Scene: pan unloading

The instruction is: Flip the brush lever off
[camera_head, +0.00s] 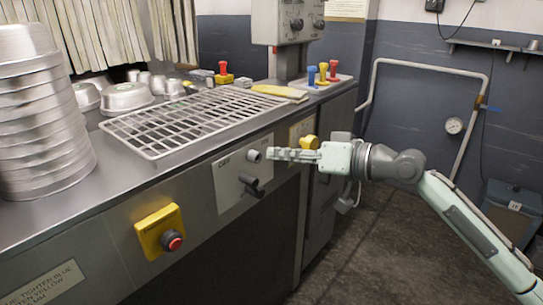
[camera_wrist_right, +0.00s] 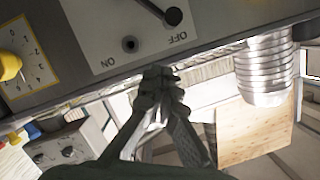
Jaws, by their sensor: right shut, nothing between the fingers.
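The brush lever (camera_head: 251,187) is a short dark handle on a pale panel (camera_head: 229,188) on the machine's front. In the right wrist view the lever's black knob (camera_wrist_right: 173,16) is at the top, nearer the word OFF than the word ON, with the picture upside down. A round grey stub (camera_head: 253,155) sits above the lever; it also shows in the wrist view (camera_wrist_right: 130,44). My right gripper (camera_head: 271,154) is shut and empty, its tips close to the stub, right of and above the lever. I cannot tell whether they touch. My left gripper is not in view.
A yellow box with a red button (camera_head: 160,231) is lower left on the machine's front. A yellow knob (camera_head: 309,142) is behind my right gripper. A metal rack (camera_head: 190,117) and stacked pans (camera_head: 43,125) are on top.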

